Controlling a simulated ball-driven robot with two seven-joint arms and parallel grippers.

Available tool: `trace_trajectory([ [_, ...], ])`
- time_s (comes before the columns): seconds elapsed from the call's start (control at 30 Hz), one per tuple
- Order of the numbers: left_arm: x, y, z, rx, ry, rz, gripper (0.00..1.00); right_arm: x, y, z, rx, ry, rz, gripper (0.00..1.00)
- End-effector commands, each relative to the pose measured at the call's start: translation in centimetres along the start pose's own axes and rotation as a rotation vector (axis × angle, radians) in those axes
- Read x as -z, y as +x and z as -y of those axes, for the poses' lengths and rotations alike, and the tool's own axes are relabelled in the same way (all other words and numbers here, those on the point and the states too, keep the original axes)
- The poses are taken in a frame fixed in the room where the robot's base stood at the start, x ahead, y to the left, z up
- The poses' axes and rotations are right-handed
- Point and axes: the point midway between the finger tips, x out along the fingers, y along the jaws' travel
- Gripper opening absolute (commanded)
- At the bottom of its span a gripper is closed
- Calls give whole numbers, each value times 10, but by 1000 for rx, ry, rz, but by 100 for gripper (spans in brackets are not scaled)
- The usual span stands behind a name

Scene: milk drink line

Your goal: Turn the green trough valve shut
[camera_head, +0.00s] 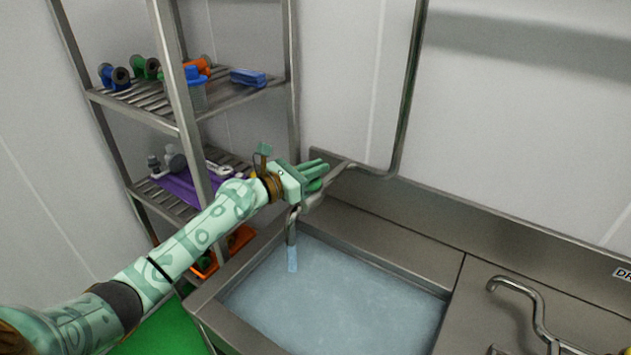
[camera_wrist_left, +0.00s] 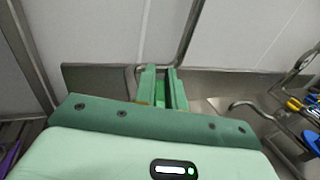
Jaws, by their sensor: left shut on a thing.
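My left gripper (camera_head: 316,176) reaches in from the left, over the back left corner of the steel trough (camera_head: 372,266). Its fingers are shut on the green trough valve (camera_wrist_left: 161,98), a bit of which shows between them in the left wrist view. In the head view the fingers mostly hide the valve, on the pipe above the spout (camera_head: 291,228). Water (camera_head: 292,260) runs from the spout into the trough, which holds a broad pool. The valve's exact angle is hard to tell. My right gripper is out of view.
A steel rack (camera_head: 185,125) with colored fittings, a blue brush-like block (camera_head: 248,78) and a purple item (camera_head: 185,188) stands at the left. A vertical pipe (camera_head: 408,90) rises behind the trough. A second curved tap (camera_head: 520,288) is at the right.

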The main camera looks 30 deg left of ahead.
Motion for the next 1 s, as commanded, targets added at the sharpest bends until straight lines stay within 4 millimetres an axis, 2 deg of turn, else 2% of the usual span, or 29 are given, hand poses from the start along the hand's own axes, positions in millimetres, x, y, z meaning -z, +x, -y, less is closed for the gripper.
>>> trace_trajectory([
  [0.03,12,1,-2,42,1,-3,0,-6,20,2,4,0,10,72],
  [0.1,12,1,0,107,1,-2,0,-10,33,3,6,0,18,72],
  [0.4,8,0,4,357,-1,-2,0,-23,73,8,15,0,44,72],
  [0.7,4,-2,8,516,-2,-3,0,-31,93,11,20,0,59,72],
  [1.0,1,-3,10,574,0,-2,0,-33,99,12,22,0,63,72],
])
